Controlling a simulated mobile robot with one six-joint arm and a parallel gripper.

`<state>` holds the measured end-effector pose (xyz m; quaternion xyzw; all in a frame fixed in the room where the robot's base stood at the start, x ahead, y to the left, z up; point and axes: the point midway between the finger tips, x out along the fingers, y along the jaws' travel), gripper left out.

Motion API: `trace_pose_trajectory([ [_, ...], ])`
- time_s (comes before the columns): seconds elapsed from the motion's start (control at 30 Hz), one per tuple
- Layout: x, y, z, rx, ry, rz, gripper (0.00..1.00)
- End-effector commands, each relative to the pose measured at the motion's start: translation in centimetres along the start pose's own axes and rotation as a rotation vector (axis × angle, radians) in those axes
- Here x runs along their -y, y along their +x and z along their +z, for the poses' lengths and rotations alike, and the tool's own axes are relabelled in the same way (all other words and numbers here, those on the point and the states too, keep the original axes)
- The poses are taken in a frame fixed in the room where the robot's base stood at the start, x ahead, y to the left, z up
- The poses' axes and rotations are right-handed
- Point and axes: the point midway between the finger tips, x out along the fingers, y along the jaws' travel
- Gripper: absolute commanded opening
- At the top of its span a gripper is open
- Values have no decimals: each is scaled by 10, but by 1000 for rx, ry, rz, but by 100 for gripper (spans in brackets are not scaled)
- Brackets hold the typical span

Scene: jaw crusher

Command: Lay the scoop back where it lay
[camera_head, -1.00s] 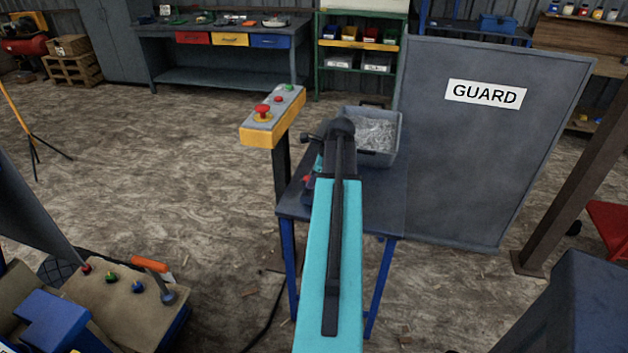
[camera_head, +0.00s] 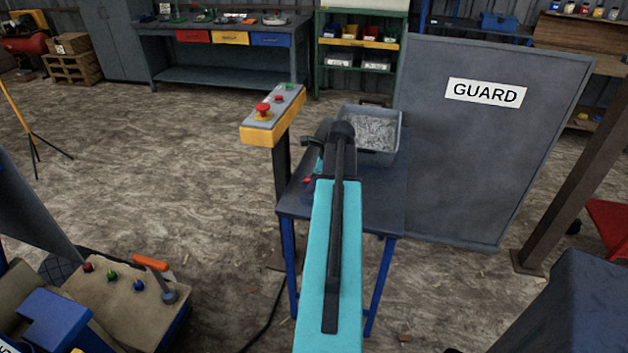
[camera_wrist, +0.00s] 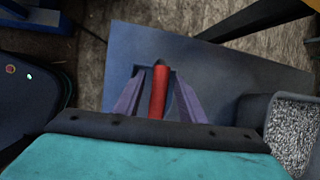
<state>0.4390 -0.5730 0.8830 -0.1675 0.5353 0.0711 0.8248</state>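The scoop shows in the wrist view as a red handle (camera_wrist: 158,92) with a dark end; its bowl cannot be made out. My gripper (camera_wrist: 160,78) has its two fingers apart, one on each side of the handle. A narrow gap shows between the handle and each finger, so it looks open around the handle. The blue-topped table (camera_head: 385,190) is below, and it fills the middle of the wrist view (camera_wrist: 235,75). In the head view my arm hides most of the gripper, and only a bit of red shows left of my wrist.
A grey bin of crushed stone (camera_head: 375,132) stands at the table's back, and at the right in the wrist view (camera_wrist: 292,135). A control post with a red button (camera_head: 263,110) stands close left of the table. A tall guard panel (camera_head: 490,150) is close on the right.

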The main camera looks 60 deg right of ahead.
Motion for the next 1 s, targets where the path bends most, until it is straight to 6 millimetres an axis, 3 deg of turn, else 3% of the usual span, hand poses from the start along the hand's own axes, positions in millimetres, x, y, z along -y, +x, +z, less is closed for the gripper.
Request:
trace_pose_trajectory([
  [0.37,0,-20,0,0,1,-2,37],
  [1.0,1,-96,0,0,0,-2,37],
])
